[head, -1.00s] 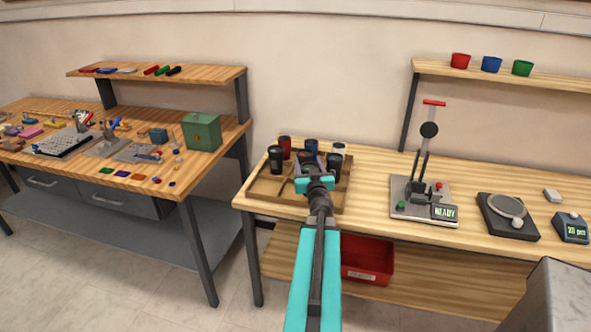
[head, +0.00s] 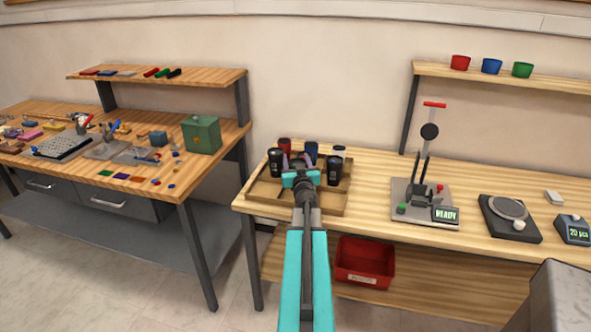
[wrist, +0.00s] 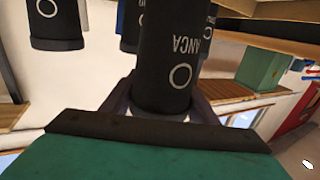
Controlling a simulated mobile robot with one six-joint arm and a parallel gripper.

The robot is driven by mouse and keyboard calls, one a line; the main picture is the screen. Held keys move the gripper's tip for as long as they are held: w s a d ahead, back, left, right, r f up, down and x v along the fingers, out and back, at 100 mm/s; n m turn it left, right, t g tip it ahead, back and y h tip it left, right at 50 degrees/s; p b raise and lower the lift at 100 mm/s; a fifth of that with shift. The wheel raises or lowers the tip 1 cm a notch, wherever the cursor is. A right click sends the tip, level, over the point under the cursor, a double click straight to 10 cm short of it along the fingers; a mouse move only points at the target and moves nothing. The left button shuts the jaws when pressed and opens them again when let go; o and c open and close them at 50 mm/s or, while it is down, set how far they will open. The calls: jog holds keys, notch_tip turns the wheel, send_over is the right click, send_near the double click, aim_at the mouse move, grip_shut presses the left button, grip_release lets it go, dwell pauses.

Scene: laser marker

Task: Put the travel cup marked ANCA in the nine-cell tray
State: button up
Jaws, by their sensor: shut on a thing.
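The travel cup marked ANCA (wrist: 175,58) is black, with a white ring and lettering that reads upside down in the wrist view. My gripper (wrist: 160,106) is shut on it, with one finger at each side. In the head view my gripper (head: 299,168) is over the middle of the wooden tray (head: 263,198) and largely hides the held cup. I cannot tell how high the cup is above the tray floor. Other cups stand in the tray around it: a black one (head: 275,162) at left, another black one (head: 333,172) at right, and red (head: 284,146) and blue (head: 311,148) ones behind.
A dark-lidded white cup (head: 340,151) stands at the tray's back right. A press (head: 420,200) reading READY and a scale (head: 509,217) stand further right. A red bin (head: 364,262) is on the lower shelf. A second bench with a green box (head: 201,134) is at left.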

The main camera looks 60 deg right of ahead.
jog(key=shift+w+f+b, duration=0.15)
jog(key=shift+f+b, duration=0.3)
jog(key=shift+f, duration=1.3)
jog(key=shift+f, duration=0.15)
jog(key=o, duration=0.7)
jog(key=shift+v, duration=2.85)
jog(key=p+v, duration=0.1)
jog(key=v, duration=0.1)
jog(key=p+v, duration=0.1)
jog(key=shift+a+r+p, duration=0.15)
jog(key=shift+r+p, duration=0.1)
jog(key=shift+p, duration=0.05)
jog(key=p, duration=0.3)
jog(key=shift+s+a, duration=0.35)
jog(key=p, duration=0.3)
jog(key=shift+s+a, duration=0.4)
